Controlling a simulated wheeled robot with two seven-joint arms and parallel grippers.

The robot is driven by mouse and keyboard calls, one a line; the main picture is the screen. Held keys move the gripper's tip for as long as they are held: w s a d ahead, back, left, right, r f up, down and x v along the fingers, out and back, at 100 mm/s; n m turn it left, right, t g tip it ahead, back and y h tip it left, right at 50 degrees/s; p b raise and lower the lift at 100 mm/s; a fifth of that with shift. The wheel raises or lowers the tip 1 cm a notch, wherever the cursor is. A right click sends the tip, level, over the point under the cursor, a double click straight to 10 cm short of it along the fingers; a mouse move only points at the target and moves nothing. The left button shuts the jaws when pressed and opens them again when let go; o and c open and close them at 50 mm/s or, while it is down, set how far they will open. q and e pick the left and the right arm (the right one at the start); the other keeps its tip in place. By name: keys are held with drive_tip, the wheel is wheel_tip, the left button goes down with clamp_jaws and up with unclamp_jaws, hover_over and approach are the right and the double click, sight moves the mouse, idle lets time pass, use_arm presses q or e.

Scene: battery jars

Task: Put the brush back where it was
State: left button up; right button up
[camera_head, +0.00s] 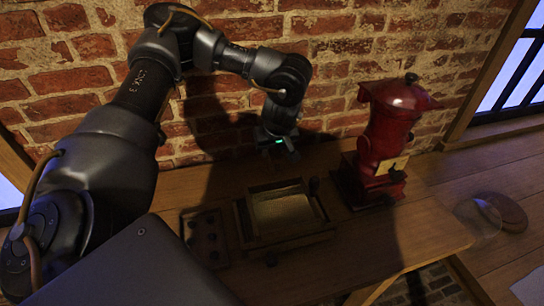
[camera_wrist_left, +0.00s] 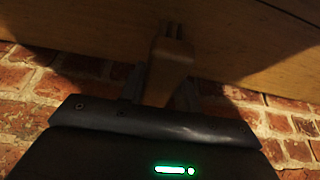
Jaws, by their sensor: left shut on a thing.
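My left gripper (camera_head: 280,152) hangs near the brick wall, above the back of the wooden bench, behind the wooden box and left of the red grinder. In the left wrist view its fingers (camera_wrist_left: 160,90) are shut on a tan, wooden-looking piece with narrow dark tips (camera_wrist_left: 172,58), which appears to be the brush. It points toward the bench edge; I cannot tell whether it touches. In the head view the held piece is hidden or too dark to make out. My right gripper is not in view.
A shallow wooden box (camera_head: 247,226) stands mid-bench, with a dark panel with knobs (camera_head: 205,237) on its left. A tall red grinder (camera_head: 384,135) stands to its right. A round clear piece (camera_head: 474,217) and a wooden disc (camera_head: 509,212) lie at the far right. The bench's right front is clear.

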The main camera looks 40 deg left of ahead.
use_arm(q)
drive_tip(key=shift+s+d+p+x, duration=0.1)
drive_tip(key=shift+d+p+x, duration=0.1)
drive_tip(key=shift+x, duration=0.7)
drive_tip(key=shift+s+d+p+x, duration=0.1)
drive_tip(key=shift+p+x, duration=0.05)
drive_tip(key=shift+x, duration=0.8)
drive_tip(key=shift+f, duration=0.15)
drive_tip(key=shift+s+d, duration=0.1)
drive_tip(key=o, duration=1)
drive_tip(key=shift+f, duration=0.15)
drive_tip(key=shift+d+r, duration=0.1)
drive_tip(key=shift+r, duration=0.5)
drive_tip(key=v, duration=1.1)
drive_tip(key=shift+s+d+b, duration=0.1)
drive_tip(key=shift+d+b, duration=0.05)
drive_tip(key=shift+b, duration=0.25)
